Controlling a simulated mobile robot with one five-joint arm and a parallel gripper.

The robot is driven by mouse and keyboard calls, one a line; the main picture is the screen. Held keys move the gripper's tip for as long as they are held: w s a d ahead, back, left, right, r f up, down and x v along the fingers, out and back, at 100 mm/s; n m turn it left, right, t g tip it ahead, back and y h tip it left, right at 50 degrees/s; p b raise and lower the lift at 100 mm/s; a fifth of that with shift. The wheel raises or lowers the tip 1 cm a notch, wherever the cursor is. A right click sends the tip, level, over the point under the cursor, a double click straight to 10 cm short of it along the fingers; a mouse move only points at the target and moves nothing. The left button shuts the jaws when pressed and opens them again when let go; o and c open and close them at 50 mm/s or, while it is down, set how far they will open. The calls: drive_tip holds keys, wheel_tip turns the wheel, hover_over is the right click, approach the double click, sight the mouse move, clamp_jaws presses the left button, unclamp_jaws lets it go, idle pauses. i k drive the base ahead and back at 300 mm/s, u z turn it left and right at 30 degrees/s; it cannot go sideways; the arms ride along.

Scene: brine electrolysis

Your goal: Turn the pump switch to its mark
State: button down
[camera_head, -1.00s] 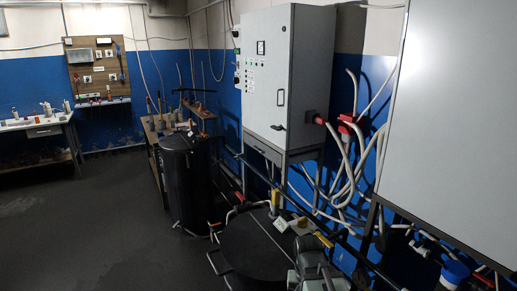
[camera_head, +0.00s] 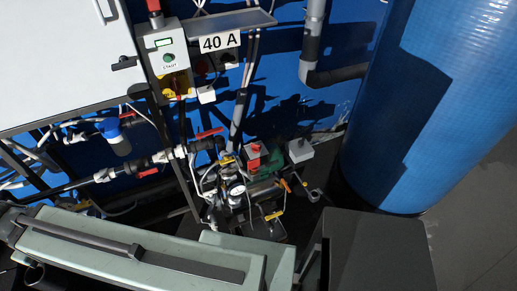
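Two possible pump switches show, and I cannot tell which one the task means. One is a red part on a small grey box (camera_head: 253,152) beside a green pump-like body (camera_head: 272,161), low at the centre. The other is a yellow and red rotary switch (camera_head: 178,84) on a grey control box (camera_head: 165,48) with a green button, at upper left. Both are too small to read their position or any mark. My gripper cannot be made out. Pale grey-green parts, apparently mine, cross the lower left, well in front of the switches.
Pipes with red-handled valves (camera_head: 208,134) run across the left and centre. A large blue tank (camera_head: 440,100) stands at right. Another grey box (camera_head: 299,150) is near the pump. Bare floor (camera_head: 475,235) shows at lower right.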

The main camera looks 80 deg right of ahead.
sight(256, 148)
drive_tip(key=z, duration=0.15)
drive_tip(key=k, duration=0.7)
drive_tip(key=z, duration=0.5)
